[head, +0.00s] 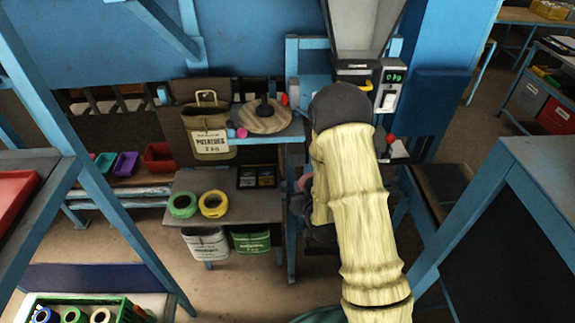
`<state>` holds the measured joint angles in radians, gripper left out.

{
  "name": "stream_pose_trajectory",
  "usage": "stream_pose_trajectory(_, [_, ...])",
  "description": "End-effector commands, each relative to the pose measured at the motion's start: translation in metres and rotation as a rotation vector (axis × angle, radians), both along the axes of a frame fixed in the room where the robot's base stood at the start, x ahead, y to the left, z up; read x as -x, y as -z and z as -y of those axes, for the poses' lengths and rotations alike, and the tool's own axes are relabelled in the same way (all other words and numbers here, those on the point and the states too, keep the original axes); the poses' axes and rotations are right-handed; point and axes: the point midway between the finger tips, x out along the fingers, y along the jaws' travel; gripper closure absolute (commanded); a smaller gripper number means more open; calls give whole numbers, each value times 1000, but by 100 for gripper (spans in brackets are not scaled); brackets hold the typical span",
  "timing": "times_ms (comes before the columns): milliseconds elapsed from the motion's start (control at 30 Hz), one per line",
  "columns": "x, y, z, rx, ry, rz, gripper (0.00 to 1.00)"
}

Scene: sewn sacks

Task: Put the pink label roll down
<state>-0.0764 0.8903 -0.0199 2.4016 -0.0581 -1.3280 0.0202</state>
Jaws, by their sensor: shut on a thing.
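A pink thing, which looks like the pink label roll (305,183), shows as a small patch at the left edge of my arm. The arm hides most of it. My gripper (309,196) is mostly hidden behind my pale-sleeved arm, with only dark parts showing to its left. It is shut on the pink roll, just right of a blue post. A green roll (183,204) and a yellow roll (213,204) lie side by side on a low grey table (228,181), left of my gripper.
A dark tray (257,178) lies at the back right of the low table. Labelled sacks (206,243) hang at its front. A green crate (122,309) holds several rolls at lower left.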

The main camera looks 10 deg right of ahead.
Motion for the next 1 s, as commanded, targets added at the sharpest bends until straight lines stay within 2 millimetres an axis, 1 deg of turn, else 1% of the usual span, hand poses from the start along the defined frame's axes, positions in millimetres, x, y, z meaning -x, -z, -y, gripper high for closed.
stream_pose_trajectory(33, [5, 18, 7, 3, 19, -7, 100])
stream_pose_trajectory(167, [15, 53, 23, 9, 61, -6, 100])
stream_pose_trajectory(267, [22, 85, 33, 11, 89, -5, 100])
stream_pose_trajectory(300, [25, 101, 37, 12, 99, -4, 100])
stream_pose_trajectory(400, [27, 124, 41, 12, 110, 1, 100])
stream_pose_trajectory(500, [28, 141, 42, 12, 114, 3, 100])
stream_pose_trajectory(600, [28, 152, 43, 13, 115, 4, 100])
stream_pose_trajectory(667, [28, 156, 43, 13, 115, 4, 100])
stream_pose_trajectory(1000, [28, 155, 41, 13, 112, 3, 100])
